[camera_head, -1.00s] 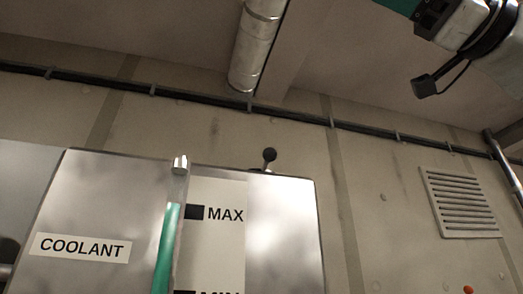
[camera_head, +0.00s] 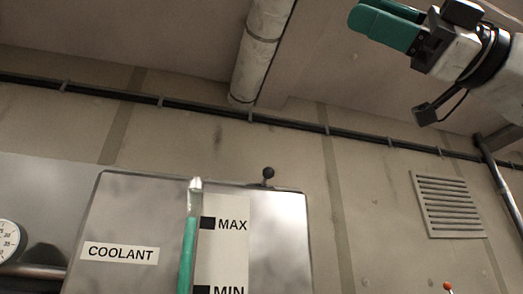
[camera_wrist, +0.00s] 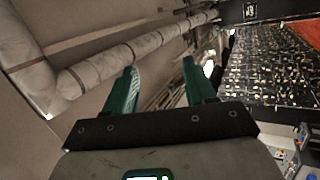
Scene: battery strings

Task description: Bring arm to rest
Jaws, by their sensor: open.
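My gripper (camera_head: 362,22) is high at the upper right in the head view, with green fingers pointing left. It is well above and to the right of the coolant tank. In the wrist view my gripper (camera_wrist: 160,85) shows two green fingers standing apart with nothing between them. The gripper is open and empty. Part of the arm behind it runs out of the head view at the right edge.
A metal coolant tank (camera_head: 137,210) with a green level tube (camera_head: 187,250) stands below. A wrapped pipe (camera_head: 262,50) hangs from the ceiling. A vent (camera_head: 450,205) is on the wall. The wrist view shows a lagged pipe (camera_wrist: 125,55) and a dark rack (camera_wrist: 265,70).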

